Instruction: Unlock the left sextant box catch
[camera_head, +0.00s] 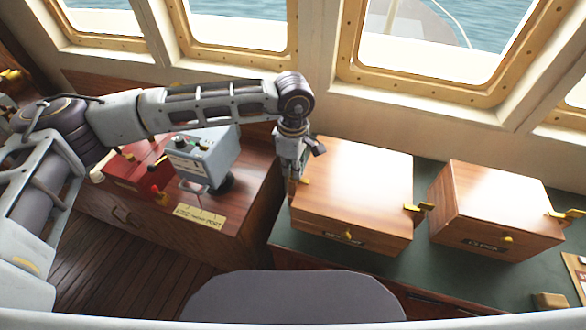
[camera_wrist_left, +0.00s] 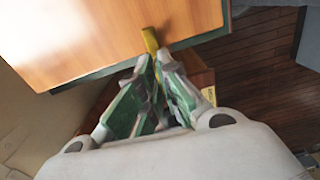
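The left sextant box (camera_head: 352,190) is a closed, glossy wooden box on a green-topped counter. Its left brass catch (camera_head: 305,181) juts from its left side, and in the left wrist view the catch (camera_wrist_left: 150,40) lies right at the fingertips. My left gripper (camera_head: 294,190) points down beside the box's left side; in the wrist view its fingers (camera_wrist_left: 158,62) lie close together with a narrow gap. I cannot tell whether they touch or hold the catch. Another brass catch (camera_head: 415,208) is on the box's right side. My right gripper is not in view.
A second wooden box (camera_head: 495,210) with brass catches stands to the right on the green counter (camera_head: 345,262). A grey instrument (camera_head: 203,158) and a red case (camera_head: 132,172) stand on the wooden cabinet at left, below my forearm. Windows are behind.

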